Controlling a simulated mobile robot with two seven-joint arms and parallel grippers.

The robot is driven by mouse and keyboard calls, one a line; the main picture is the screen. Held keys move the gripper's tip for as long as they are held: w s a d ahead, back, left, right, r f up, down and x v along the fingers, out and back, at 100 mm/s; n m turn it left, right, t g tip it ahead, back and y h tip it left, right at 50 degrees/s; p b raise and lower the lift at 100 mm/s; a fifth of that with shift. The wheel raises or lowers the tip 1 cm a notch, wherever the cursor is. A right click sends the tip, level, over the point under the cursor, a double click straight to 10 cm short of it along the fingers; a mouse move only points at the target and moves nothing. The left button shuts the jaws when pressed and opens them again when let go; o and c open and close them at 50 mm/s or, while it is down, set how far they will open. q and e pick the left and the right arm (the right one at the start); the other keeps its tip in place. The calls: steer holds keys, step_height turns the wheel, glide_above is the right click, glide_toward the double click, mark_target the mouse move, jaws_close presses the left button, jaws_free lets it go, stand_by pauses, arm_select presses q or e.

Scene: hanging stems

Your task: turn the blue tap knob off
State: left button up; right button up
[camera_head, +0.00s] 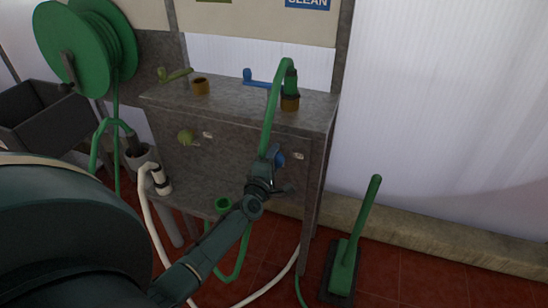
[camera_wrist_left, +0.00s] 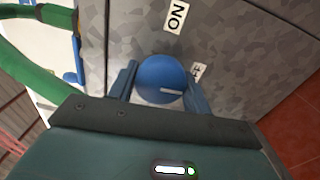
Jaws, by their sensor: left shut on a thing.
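The blue tap knob (camera_wrist_left: 160,76) is on the grey speckled front panel. In the left wrist view it sits between the two fingers of my left gripper (camera_wrist_left: 165,88), which is shut on it. A white line on the knob points right, toward a label ending in F (camera_wrist_left: 199,72) that a finger partly covers. The ON label (camera_wrist_left: 174,15) is above the knob in that view. In the head view my left gripper (camera_head: 272,163) reaches the panel's right part, and the blue knob (camera_head: 279,160) shows partly behind it. My right gripper is not in view.
A green hose (camera_head: 268,120) arches from the blue-lever tap (camera_head: 259,80) close beside my left gripper. An olive knob (camera_head: 186,137) is on the panel's left. A green hose reel (camera_head: 80,45), a white hose (camera_head: 151,218) and a green brush (camera_head: 345,262) stand around the grey unit.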

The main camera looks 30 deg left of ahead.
arm_select(q)
steer(key=shift+m, duration=0.4)
steer(key=o, duration=1)
steer(key=shift+c, duration=0.2)
steer(key=p+v, duration=0.1)
steer(key=v, duration=1.2)
steer(key=shift+d, duration=0.1)
